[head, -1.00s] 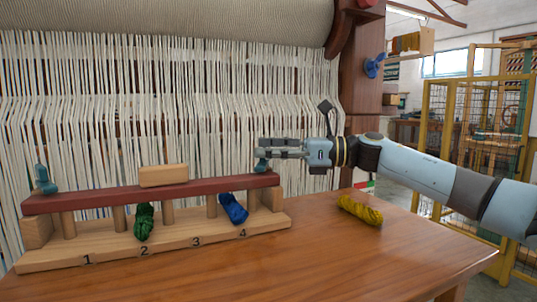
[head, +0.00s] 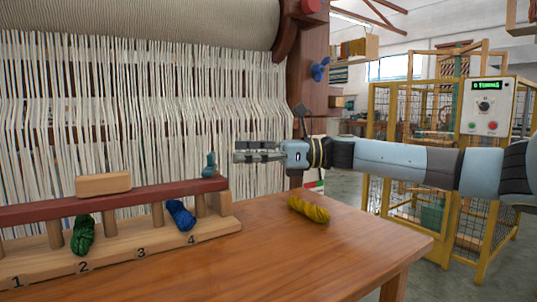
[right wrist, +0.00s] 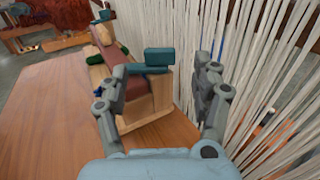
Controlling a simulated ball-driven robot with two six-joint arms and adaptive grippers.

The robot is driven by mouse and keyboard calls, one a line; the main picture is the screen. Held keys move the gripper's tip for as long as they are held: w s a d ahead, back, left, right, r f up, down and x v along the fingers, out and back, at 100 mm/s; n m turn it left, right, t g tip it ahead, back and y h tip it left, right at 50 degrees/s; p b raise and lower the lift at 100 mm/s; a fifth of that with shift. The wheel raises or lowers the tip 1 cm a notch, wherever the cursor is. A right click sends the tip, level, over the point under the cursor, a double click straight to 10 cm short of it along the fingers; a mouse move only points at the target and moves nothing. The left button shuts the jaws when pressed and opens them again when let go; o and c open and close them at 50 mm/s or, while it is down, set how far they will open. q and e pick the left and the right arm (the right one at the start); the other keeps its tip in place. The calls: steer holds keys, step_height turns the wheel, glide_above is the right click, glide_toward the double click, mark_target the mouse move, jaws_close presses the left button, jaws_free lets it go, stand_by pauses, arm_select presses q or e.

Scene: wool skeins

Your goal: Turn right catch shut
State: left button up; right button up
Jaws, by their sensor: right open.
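The right catch (head: 209,165) is a small teal piece on the right end of the dark red bar (head: 130,196). In the right wrist view the catch (right wrist: 159,57) lies ahead, between the lines of my two fingers, its handle sideways to the bar. I cannot tell whether it is turned shut. My right gripper (head: 237,152) is open and empty, to the right of the catch and apart from it; the gripper also shows in the right wrist view (right wrist: 166,75). The left catch (right wrist: 104,14) shows at the bar's far end. My left gripper is out of view.
A wooden block (head: 103,184) lies on the bar. A green skein (head: 83,236) and a blue skein (head: 181,215) hang in the numbered rack (head: 110,259). A yellow skein (head: 308,209) lies on the table (head: 270,250). Loom threads (right wrist: 272,85) stand close beside my gripper.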

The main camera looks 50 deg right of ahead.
steer(key=v, duration=0.6)
stand_by(0.4)
stand_by(0.3)
